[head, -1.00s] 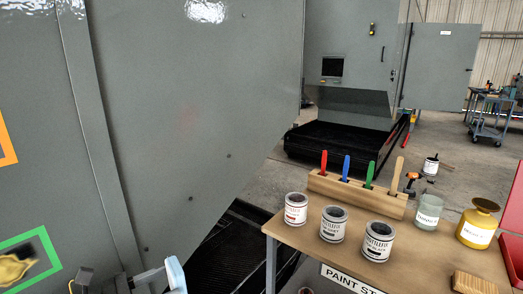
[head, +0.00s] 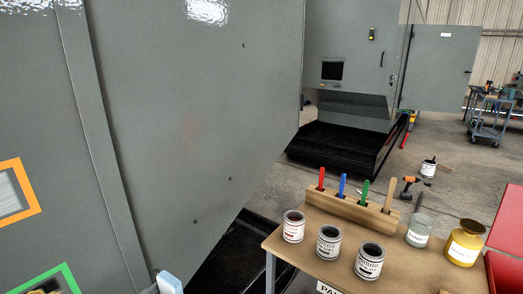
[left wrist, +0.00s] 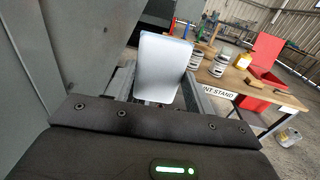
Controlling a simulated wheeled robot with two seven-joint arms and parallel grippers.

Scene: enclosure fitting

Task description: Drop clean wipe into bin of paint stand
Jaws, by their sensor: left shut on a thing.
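A white, flat, slightly bluish wipe (left wrist: 163,62) stands upright in my left gripper (left wrist: 157,97), which is shut on it. In the head view only the top of the wipe (head: 170,284) shows at the bottom edge. The paint stand (head: 300,243) is a wooden-topped table to the right of the wipe, apart from it. A red bin (head: 503,272) with a raised red lid (head: 507,216) is at the stand's right end. It also shows in the left wrist view (left wrist: 262,92). My right gripper is not in view.
Several paint cans (head: 328,243), a brush block (head: 350,212), a glass jar (head: 419,232) and a yellow container (head: 465,243) stand on the table. A large grey enclosure wall (head: 190,120) fills the left.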

